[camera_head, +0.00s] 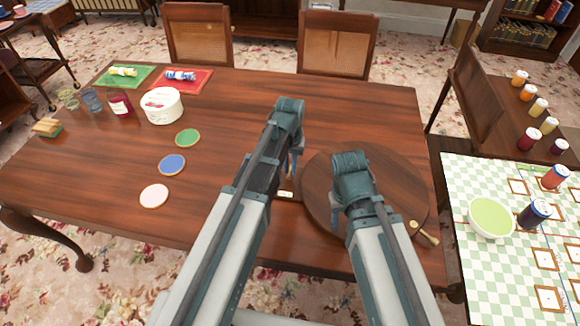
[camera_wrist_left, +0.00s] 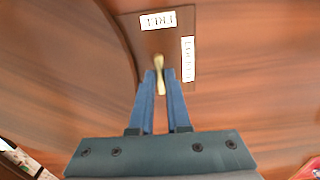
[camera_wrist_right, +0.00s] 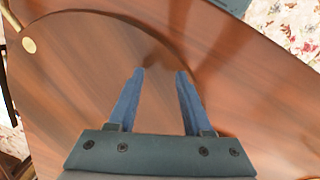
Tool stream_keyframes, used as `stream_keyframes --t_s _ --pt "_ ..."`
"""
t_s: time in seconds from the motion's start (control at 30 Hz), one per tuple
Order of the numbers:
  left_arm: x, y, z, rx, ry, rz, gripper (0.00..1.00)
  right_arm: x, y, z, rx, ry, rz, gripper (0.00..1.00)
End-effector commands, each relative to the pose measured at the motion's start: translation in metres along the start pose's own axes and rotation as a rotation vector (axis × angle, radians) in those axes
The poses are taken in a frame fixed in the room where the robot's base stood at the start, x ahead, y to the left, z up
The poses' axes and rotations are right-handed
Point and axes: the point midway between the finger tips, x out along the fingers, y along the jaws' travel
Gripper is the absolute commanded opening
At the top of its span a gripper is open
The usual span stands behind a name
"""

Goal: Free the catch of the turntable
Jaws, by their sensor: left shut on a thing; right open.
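The turntable (camera_head: 318,190) is a round dark wooden disc at the right of the table. Its edge also shows in the left wrist view (camera_wrist_left: 70,60) and right wrist view (camera_wrist_right: 95,65). The catch (camera_wrist_left: 159,78) is a small brass lever on a wooden plate beside the disc. My left gripper (camera_head: 290,165) is shut on the lever; its fingertips lie on either side of it (camera_wrist_left: 159,76). The plate bears two white labels, FREE (camera_wrist_left: 159,20) and LOCKED (camera_wrist_left: 188,58). My right gripper (camera_wrist_right: 163,75) is open and empty above the turntable.
A brass spot (camera_head: 413,227) and a small handle (camera_head: 431,237) are at the turntable's near right rim. A checked mat (camera_head: 490,270) with a bowl (camera_head: 490,217) is at right.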

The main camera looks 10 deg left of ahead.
Motion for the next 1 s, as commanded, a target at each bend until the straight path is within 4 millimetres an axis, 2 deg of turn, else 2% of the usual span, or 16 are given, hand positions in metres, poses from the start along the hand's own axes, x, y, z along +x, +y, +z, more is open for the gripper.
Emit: stream_keyframes --t_s 0.67,0.7,0.83,1.0 --pt "0.0001 0.0000 0.0000 -0.049 0.000 0.000 0.00 0.0001 0.0000 0.0000 0.000 0.000 0.000 0.50" --pt "0.0001 0.0000 0.0000 -0.049 0.000 0.000 0.22 0.0001 0.0000 0.0000 0.000 0.000 0.000 0.50" --pt "0.0001 0.0000 0.0000 -0.049 0.000 0.000 0.45 0.0001 0.0000 0.0000 0.000 0.000 0.000 0.50" --pt "0.0000 0.0000 0.0000 -0.048 0.000 0.000 0.45 0.0000 0.0000 0.0000 0.000 0.000 0.000 0.50"
